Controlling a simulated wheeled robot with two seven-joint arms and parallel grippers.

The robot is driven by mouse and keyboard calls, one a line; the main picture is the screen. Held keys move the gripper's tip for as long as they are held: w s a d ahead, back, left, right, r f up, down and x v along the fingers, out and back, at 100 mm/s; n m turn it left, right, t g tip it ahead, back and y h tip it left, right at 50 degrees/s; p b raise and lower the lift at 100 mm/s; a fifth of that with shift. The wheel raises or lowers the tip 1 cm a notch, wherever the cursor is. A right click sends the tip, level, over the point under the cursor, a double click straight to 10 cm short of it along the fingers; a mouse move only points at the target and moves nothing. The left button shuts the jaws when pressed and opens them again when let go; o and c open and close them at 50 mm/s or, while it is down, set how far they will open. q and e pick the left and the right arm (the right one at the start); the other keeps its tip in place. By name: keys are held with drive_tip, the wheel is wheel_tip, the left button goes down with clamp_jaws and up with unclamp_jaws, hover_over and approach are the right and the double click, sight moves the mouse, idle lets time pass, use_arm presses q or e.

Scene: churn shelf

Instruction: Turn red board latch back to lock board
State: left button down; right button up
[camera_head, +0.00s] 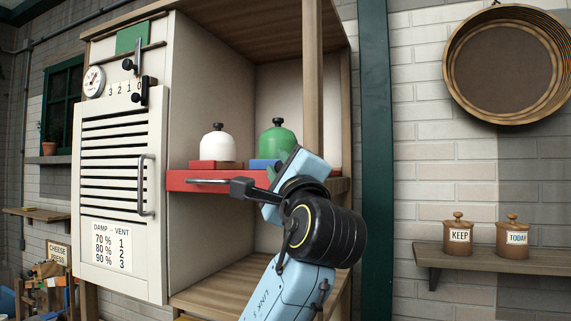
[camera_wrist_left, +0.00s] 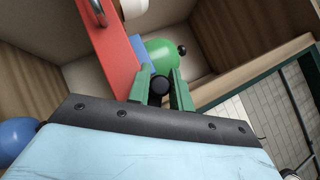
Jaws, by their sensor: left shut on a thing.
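The red board (camera_head: 215,186) lies on the cabinet's middle shelf, with a pale metal handle (camera_head: 208,181) on its front edge. It also shows in the left wrist view (camera_wrist_left: 108,50). My left gripper (camera_head: 271,173) is at the right part of the board's front edge. In the wrist view, its two green fingers (camera_wrist_left: 160,76) stand on either side of a round black knob (camera_wrist_left: 160,86) and are shut on it. The knob appears to be the board's latch. The latch's body and turn angle are hidden by my gripper and arm. My right gripper is not in view.
A white dome (camera_head: 218,146) stands on a red block, and a green dome (camera_head: 278,140) stands on a blue block, close behind my gripper. A wooden post (camera_head: 312,80) rises just right. The slatted door (camera_head: 120,180) is at left. The lower shelf (camera_head: 215,295) looks mostly clear.

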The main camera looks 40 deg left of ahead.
use_arm(q)
drive_tip(key=n+g, duration=0.1)
drive_tip(key=f+n+g, duration=0.1)
drive_tip(key=n+h, duration=0.1)
drive_tip(key=shift+s+a+f+n+g+p, duration=0.1)
drive_tip(key=shift+a+f+n+g+p, duration=0.05)
drive_tip(key=shift+a+n+g+p, duration=0.2)
drive_tip(key=shift+a+f+n+g+h+p, duration=0.1)
drive_tip(key=shift+f+n+g+h+p, duration=0.2)
drive_tip(key=shift+n+g+h, duration=0.3)
drive_tip(key=shift+f+n+g+h+p, duration=0.15)
drive_tip(key=shift+f+n+g+h, duration=0.2)
drive_tip(key=shift+n, duration=0.4)
drive_tip(key=shift+f, duration=0.15)
drive_tip(key=c, duration=1.3)
unclamp_jaws()
drive_tip(key=b+v, duration=0.3)
drive_tip(key=v, duration=1)
drive_tip(key=shift+s+b, duration=0.2)
drive_tip(key=shift+b, duration=0.1)
